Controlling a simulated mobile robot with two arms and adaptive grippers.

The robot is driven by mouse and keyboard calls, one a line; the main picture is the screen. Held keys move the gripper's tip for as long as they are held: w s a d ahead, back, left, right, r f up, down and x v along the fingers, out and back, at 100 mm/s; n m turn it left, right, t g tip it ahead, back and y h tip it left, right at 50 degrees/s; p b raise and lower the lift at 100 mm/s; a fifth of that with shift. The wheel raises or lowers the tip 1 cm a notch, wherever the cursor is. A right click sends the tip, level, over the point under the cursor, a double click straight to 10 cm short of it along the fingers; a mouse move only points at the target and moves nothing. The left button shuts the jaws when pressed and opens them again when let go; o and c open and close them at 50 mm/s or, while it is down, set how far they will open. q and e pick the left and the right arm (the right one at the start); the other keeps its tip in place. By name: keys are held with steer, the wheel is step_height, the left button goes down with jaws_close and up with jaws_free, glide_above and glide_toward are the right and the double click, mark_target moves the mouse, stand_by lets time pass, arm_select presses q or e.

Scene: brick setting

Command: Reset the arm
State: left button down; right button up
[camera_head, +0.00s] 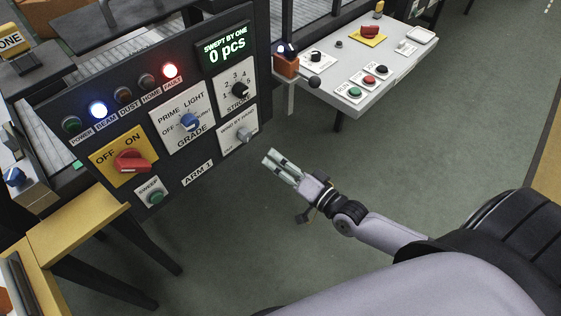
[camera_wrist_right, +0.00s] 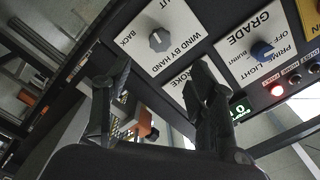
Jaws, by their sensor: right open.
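A dark control panel (camera_head: 80,115) labelled ARM 1 stands at left in the head view. It carries a red OFF/ON switch (camera_head: 131,160), a blue GRADE knob (camera_head: 190,121), a black STROKE knob (camera_head: 239,90), a grey WIND BY HAND knob (camera_head: 243,137) and a green SWEEP button (camera_head: 154,197). Its FAULT lamp (camera_head: 170,70) glows red and its BEAM lamp (camera_head: 97,109) glows bluish white. The display (camera_head: 224,47) reads 0 pcs. My right gripper (camera_head: 269,159) is open and empty, apart from the panel. In the wrist view the WIND BY HAND knob (camera_wrist_right: 160,39) shows beyond the fingers.
A white console (camera_head: 385,75) with buttons and a red switch on a yellow plate stands at the back right. A yellow ledge (camera_head: 75,225) juts out at left. Green floor lies open below my gripper.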

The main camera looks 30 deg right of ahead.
stand_by(0.4)
steer(key=s+d+f+n+g+h+p, duration=0.1)
steer(key=s+d+f+n+g+h, duration=0.2)
steer(key=f, duration=0.7)
steer(key=s+d+f+g, duration=0.1)
steer(key=s+f+g, duration=0.1)
steer(key=s+f, duration=0.6)
steer(key=s+d+f+n+g+h+p, duration=0.1)
steer(key=s+d+f+n+g+h, duration=0.15)
steer(key=f, duration=0.95)
steer(key=s+a+f+n+g, duration=0.1)
steer(key=s+f, duration=0.3)
steer(key=s, duration=0.4)
steer(key=s+a+f+n+g+p, duration=0.1)
steer(key=s+f+g, duration=0.3)
steer(key=s, duration=0.5)
steer(key=s+a+f+n+g, duration=0.2)
steer(key=s+f, duration=0.3)
steer(key=s, duration=0.4)
steer(key=shift+s+a+g+h, duration=0.15)
steer(key=shift+g+h, duration=0.2)
steer(key=shift+g, duration=0.4)
